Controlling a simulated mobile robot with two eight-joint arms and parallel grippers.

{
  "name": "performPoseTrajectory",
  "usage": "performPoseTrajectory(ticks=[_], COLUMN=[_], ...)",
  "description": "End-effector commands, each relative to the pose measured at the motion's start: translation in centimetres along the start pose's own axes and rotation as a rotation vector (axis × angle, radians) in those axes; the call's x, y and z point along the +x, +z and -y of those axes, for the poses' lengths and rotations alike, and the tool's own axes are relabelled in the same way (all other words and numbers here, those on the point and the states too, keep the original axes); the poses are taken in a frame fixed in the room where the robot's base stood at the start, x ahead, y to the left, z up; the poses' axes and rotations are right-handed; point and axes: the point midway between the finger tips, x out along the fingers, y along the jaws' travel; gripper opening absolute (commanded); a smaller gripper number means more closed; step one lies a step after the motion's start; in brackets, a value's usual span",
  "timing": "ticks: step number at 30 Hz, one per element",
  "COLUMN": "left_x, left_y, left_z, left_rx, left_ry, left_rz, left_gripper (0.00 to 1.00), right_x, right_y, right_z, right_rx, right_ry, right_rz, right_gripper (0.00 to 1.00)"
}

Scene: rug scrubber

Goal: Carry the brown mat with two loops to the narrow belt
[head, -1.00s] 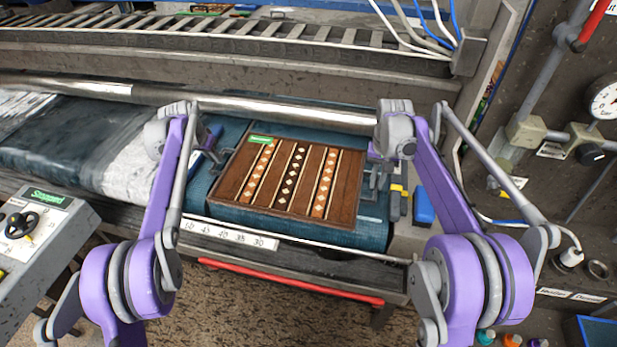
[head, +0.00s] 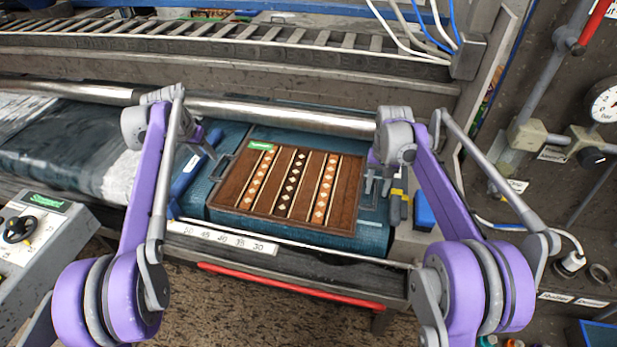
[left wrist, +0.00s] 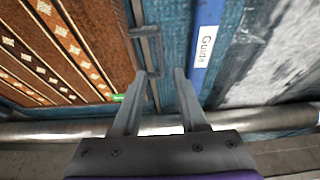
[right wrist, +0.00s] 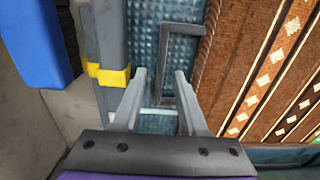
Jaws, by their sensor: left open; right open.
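The brown mat (head: 266,197) lies flat on a blue textured belt (head: 345,243), with patterned stripes and a green label. Its left loop (head: 221,168) also shows in the left wrist view (left wrist: 148,45). Its right loop shows in the right wrist view (right wrist: 183,58). My left gripper (left wrist: 156,88) is open and empty, above and just outside the left loop. My right gripper (right wrist: 161,85) is open at the right loop, one fingertip overlapping it in view; I cannot tell whether they touch. Which belt is the narrow one is unclear.
A blue bar marked Guide (left wrist: 206,45) lies left of the mat, beyond it a dark and whitish belt area (head: 60,150). A steel roller (head: 290,113) runs behind the mat. A control box (head: 35,235) stands at left, a gauge panel at right.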

Motion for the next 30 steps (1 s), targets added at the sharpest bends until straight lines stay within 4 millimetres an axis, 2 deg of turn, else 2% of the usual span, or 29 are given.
performPoseTrajectory(ticks=[3, 6, 11, 14, 24, 30], left_x=[-2.3, -3.6, -4.6, -4.8, -4.7, -4.7], left_y=[0.0, 0.0, 0.0, 0.0, 0.0, 0.0], left_z=[0.0, 0.1, 0.0, 0.0, 0.0, 0.0], left_rx=[-0.001, -0.001, 0.000, 0.000, 0.000, 0.000], left_ry=[0.000, 0.000, 0.000, 0.000, 0.000, 0.000], left_rz=[0.000, 0.000, 0.000, 0.000, 0.000, 0.000], left_gripper=[0.42, 0.42, 0.42, 0.42, 0.42, 0.42], right_x=[0.0, 0.0, -0.2, -1.2, -8.2, -11.1], right_y=[0.0, 0.0, 0.0, 0.0, 0.0, 0.0], right_z=[0.0, 0.0, 0.0, 0.0, 0.0, 0.0], right_rx=[0.000, 0.000, 0.000, 0.000, 0.000, 0.000], right_ry=[0.000, 0.000, 0.000, 0.000, 0.000, 0.000], right_rz=[0.000, 0.000, 0.000, 0.000, 0.000, 0.000], right_gripper=[0.42, 0.42, 0.42, 0.42, 0.42, 0.42])
